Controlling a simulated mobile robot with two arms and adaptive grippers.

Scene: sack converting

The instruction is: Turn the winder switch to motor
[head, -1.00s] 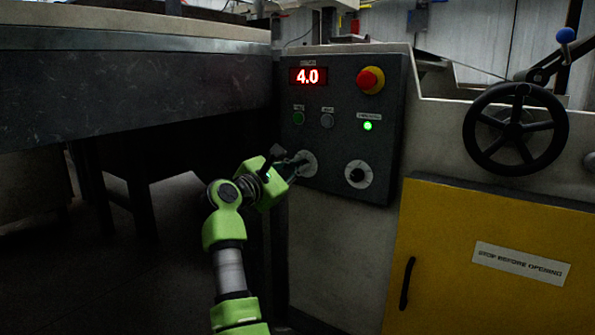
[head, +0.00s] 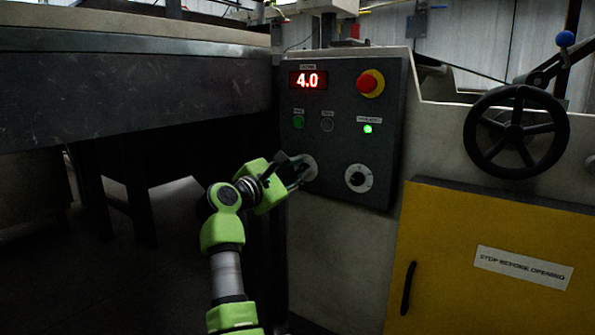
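The dark control panel (head: 341,200) stands in the middle of the head view. A pale round switch plate (head: 311,170) sits at its lower left. A second pale dial with a black knob (head: 357,179) sits to the right, clear of the gripper.
The panel has a red 4.0 display (head: 308,80), a red stop button (head: 369,83), a lit green lamp (head: 368,129) and two push buttons. A handwheel (head: 515,132) and yellow door (head: 470,250) are to the right. A dark table edge (head: 130,90) lies left.

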